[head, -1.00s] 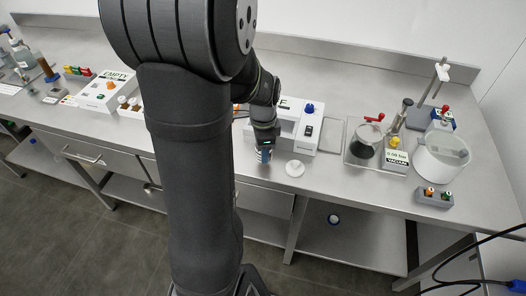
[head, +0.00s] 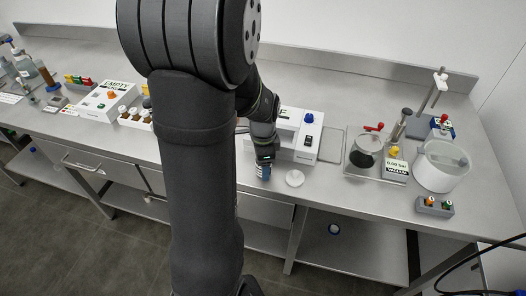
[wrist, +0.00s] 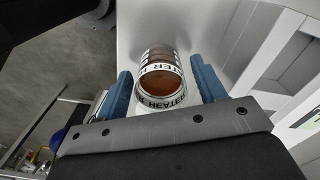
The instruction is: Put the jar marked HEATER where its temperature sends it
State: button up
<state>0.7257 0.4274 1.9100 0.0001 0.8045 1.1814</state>
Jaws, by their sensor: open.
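The jar marked HEATER (wrist: 160,82) shows in the wrist view, with a dark-on-white HEATER band and amber-brown contents. It lies between the two blue fingers of my gripper (wrist: 161,66), with a gap on each side. The gripper is open. In the head view my gripper (head: 264,170) points down near the bench's front edge, left of a small white disc (head: 295,178). I cannot pick out the jar in the head view. No temperature reading is legible to me.
A white instrument box (head: 305,142), partly hidden by my arm, stands behind the gripper. A white EMPTY box (head: 103,104) stands at left.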

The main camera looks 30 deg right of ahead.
jog(key=shift+o, duration=0.4)
notch_tip(320, 180, up, 17)
jog(key=shift+s+a, duration=0.15)
jog(key=shift+s, duration=0.1)
jog(key=shift+r, duration=0.1)
jog(key=f+n, duration=0.3)
jog(key=f, duration=0.2)
jog(key=f+n, duration=0.3)
jog(key=f, duration=0.3)
jog(key=f+n, duration=0.3)
jog(key=f, duration=0.2)
jog(key=shift+w+d+f, duration=0.2)
jog(key=shift+d, duration=0.05)
jog(key=c, duration=1.3)
jog(key=shift+o, duration=0.2)
jog(key=shift+r, duration=0.1)
